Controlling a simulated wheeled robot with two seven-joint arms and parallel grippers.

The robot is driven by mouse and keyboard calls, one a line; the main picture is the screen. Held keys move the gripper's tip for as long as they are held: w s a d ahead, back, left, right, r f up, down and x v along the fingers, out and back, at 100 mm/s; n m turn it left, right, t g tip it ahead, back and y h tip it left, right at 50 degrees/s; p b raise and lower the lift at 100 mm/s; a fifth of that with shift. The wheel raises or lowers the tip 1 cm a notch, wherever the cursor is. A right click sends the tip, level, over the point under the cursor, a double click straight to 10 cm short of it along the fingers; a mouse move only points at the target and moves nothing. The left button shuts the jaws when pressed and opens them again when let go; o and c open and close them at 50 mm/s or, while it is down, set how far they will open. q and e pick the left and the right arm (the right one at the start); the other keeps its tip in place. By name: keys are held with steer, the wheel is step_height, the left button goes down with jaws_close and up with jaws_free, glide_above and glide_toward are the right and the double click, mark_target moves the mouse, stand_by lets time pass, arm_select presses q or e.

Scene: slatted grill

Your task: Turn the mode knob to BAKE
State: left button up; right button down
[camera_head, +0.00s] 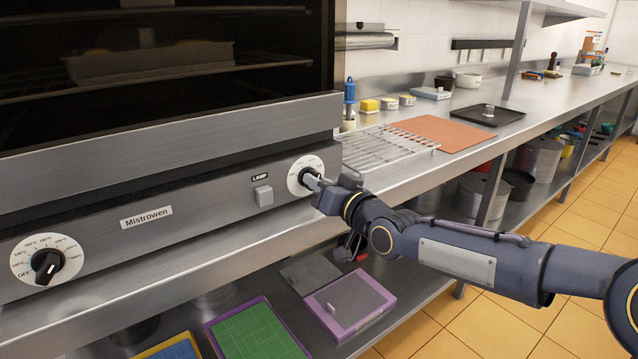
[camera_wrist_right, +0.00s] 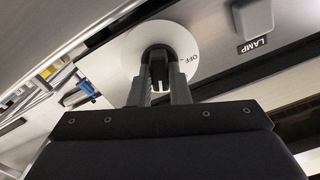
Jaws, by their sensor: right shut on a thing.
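The mode knob's white dial (camera_head: 299,165) is at the right end of the oven's control panel (camera_head: 195,205) in the head view. My right gripper (camera_head: 314,180) reaches it from the right and is shut on the knob. In the right wrist view, the two fingers of my right gripper (camera_wrist_right: 159,88) straddle the dark knob (camera_wrist_right: 158,58) on its round white dial (camera_wrist_right: 140,38). The word OFF shows at the dial's edge. The other dial markings, BAKE included, are hidden or too small to read. My left gripper is not in view.
A LAMP switch (camera_head: 264,196) sits left of the mode dial. A black temperature knob (camera_head: 46,264) points near OFF at the panel's left end. A wire rack (camera_head: 385,146) lies on the steel counter to the right. Coloured boards (camera_head: 252,335) lie on the shelf below.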

steer(key=c, duration=1.4)
jaws_free()
steer(key=shift+o, duration=0.2)
steer(key=v, duration=0.8)
steer(key=shift+p, duration=0.35)
steer(key=shift+f, duration=0.1)
